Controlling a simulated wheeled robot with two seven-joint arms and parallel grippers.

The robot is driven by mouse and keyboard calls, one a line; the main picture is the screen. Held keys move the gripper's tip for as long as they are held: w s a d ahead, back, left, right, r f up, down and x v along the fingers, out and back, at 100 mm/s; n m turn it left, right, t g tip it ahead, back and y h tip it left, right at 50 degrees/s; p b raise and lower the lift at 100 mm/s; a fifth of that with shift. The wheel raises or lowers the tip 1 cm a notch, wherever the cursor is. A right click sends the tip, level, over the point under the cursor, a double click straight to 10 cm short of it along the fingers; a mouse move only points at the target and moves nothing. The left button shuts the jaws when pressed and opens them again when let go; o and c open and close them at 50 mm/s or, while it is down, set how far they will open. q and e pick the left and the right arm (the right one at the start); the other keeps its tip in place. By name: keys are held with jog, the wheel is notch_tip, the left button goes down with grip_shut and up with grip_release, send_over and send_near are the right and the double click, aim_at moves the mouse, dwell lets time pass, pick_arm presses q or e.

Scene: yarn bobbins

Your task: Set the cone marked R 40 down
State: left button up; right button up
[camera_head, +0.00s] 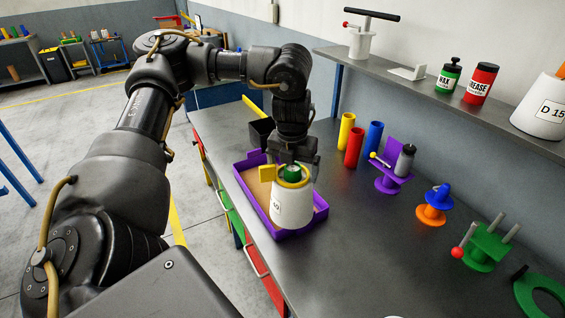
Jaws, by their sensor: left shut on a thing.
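A white cone (292,207) with a yellow top ring and a green centre is upright below my left gripper (292,164). The gripper points down and is shut on the cone at its top. The label on the cone is turned to the side, and I cannot read it fully. The cone is over the right part of a purple tray (245,192) with a tan floor. I cannot tell whether its base touches the tray floor. My right gripper is not in view.
On the grey bench stand red (354,147), yellow (346,131) and blue (374,139) tubes, a purple stand (388,182), an orange-and-blue piece (434,206) and a green fixture (486,246). A cone marked D 15 (541,108) is on the shelf. The bench's front middle is clear.

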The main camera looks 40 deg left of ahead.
pick_arm(q)
jog(key=w+a+f, duration=0.8)
jog(key=a+f, duration=0.1)
jog(key=shift+w+b, duration=0.3)
jog(key=shift+w, duration=0.1)
jog(key=f, duration=0.3)
jog(key=shift+w+a+f, duration=0.1)
jog(key=shift+a+f, duration=0.15)
jog(key=o, duration=1.6)
jog(key=shift+f, duration=0.15)
jog(key=shift+c, duration=0.2)
